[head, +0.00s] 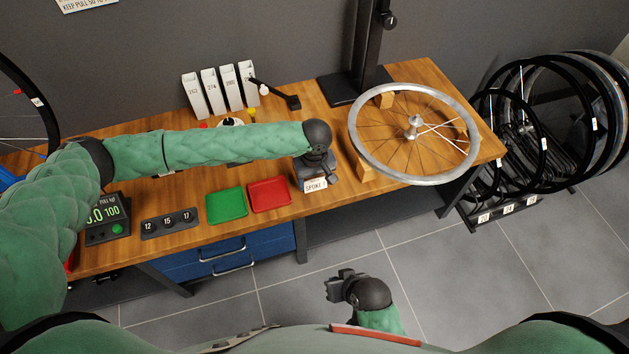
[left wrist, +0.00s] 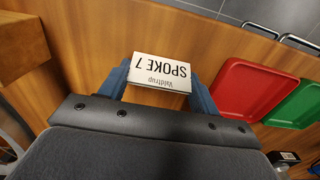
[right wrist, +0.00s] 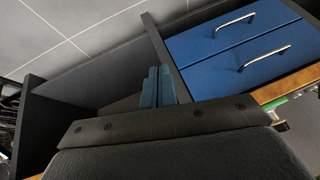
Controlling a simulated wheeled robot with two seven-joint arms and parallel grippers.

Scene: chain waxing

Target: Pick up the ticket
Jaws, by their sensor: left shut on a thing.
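The ticket (head: 316,185) is a small white card at the bench's front edge, just left of the wheel. In the left wrist view the ticket (left wrist: 162,72) reads "Valdtrup SPOKE 7" and sits between the two blue fingers. My left gripper (head: 318,178) is shut on the ticket, with the fingers at its two side edges. Whether the ticket touches the bench top is hard to tell. My right gripper (head: 333,287) is away from the bench, low in front of it. In the right wrist view its fingers (right wrist: 158,85) are together with nothing between them.
A green tray (head: 226,205) and a red tray (head: 270,195) lie left of the ticket. A spoked wheel (head: 360,160) rests on wooden blocks to the right. A scale (head: 107,222) and a numbered block (head: 170,223) stand at the left. Blue drawers (head: 215,262) are under the bench.

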